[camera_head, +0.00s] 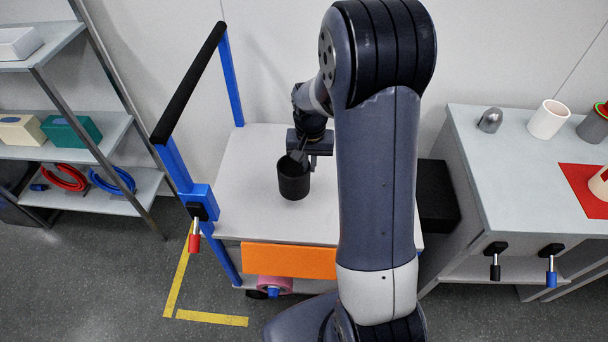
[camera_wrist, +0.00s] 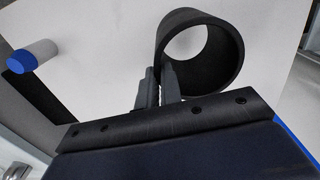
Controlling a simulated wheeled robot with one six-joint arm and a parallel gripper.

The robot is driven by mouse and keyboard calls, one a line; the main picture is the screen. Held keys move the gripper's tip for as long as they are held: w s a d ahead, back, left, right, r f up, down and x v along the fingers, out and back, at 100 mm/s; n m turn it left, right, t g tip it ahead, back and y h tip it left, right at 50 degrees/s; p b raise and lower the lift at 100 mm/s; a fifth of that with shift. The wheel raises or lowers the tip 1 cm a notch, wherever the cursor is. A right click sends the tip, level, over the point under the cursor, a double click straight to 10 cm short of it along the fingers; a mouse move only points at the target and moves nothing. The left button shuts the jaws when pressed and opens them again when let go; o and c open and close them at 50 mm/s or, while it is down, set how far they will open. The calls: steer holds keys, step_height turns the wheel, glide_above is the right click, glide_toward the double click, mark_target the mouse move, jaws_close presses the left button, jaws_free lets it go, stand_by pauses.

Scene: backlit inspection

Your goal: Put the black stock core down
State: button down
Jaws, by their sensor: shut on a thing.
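The black stock core (camera_head: 294,184) is a dark, open-topped cylinder over the near-middle part of the pale cart top (camera_head: 245,190). My gripper (camera_head: 300,156) reaches down to its rim from behind. In the wrist view, my gripper (camera_wrist: 160,82) is shut on the wall of the core (camera_wrist: 230,72), with one finger inside the bore and the other outside. The core looks upright in the head view. Its base is at or just above the cart top; I cannot tell whether it touches.
A grey workbench (camera_head: 500,165) on the right bears a white cup (camera_head: 547,119) and a red mat (camera_head: 580,185). Shelves (camera_head: 95,130) stand at left.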

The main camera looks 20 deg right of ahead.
steer(key=shift+f, duration=2.4)
steer(key=shift+f+b, duration=0.15)
steer(key=shift+b, duration=0.15)
steer(key=c, duration=1.6)
jaws_free()
step_height(320, 180, up, 12)
steer(key=shift+r+p, duration=0.15)
steer(key=shift+p, duration=0.55)
